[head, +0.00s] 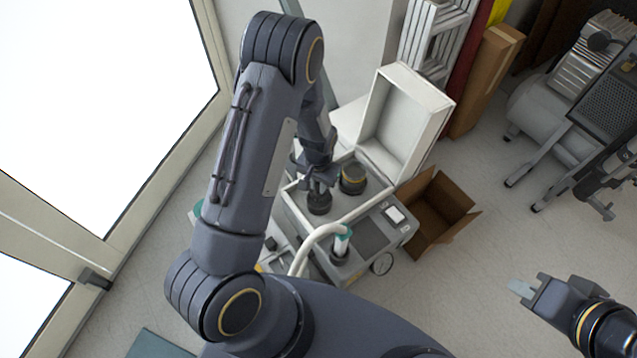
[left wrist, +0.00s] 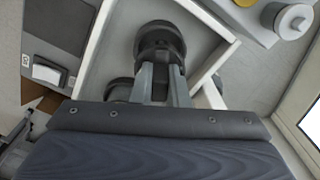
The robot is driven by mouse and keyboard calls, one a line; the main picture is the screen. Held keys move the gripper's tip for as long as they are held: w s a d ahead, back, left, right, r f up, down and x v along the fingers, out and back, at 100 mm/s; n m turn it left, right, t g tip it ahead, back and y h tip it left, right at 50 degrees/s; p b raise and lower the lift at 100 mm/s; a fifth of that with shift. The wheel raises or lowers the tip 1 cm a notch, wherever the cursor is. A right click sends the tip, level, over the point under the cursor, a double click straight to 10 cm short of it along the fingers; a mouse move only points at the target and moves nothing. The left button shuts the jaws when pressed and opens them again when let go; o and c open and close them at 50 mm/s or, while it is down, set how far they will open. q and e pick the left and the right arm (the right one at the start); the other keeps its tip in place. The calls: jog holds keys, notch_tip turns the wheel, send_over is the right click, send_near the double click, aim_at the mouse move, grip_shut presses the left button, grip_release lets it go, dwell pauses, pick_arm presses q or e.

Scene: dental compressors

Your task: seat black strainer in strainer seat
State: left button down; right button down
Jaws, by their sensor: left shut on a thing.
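In the head view my left gripper (head: 318,178) reaches down into the open compressor case. It is shut on the black strainer (head: 320,203), a dark round piece that looks upright just below the fingers. In the left wrist view the fingers (left wrist: 162,82) close on the strainer (left wrist: 160,42) from both sides. I cannot tell whether the strainer touches the case floor. The strainer seat cannot be made out clearly. My right gripper (head: 521,288) is far off at the lower right, away from the case; its jaw opening is unclear.
A dark cylinder with a yellowish ring (head: 353,179) stands right beside the strainer in the case. The case's white lid (head: 406,113) stands open behind. A white hose (head: 312,243) arches in front.

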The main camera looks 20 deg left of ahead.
pick_arm(q)
jog(key=shift+f+b, duration=1.4)
jog(key=shift+f, duration=0.35)
jog(key=c, duration=1.3)
grip_release()
jog(key=shift+c, duration=0.2)
jog(key=shift+c, duration=0.2)
jog(key=c, duration=0.3)
jog(key=shift+r, duration=0.1)
jog(key=shift+c, duration=0.2)
jog(key=shift+r+p, duration=2.85)
jog(key=shift+r, duration=1.1)
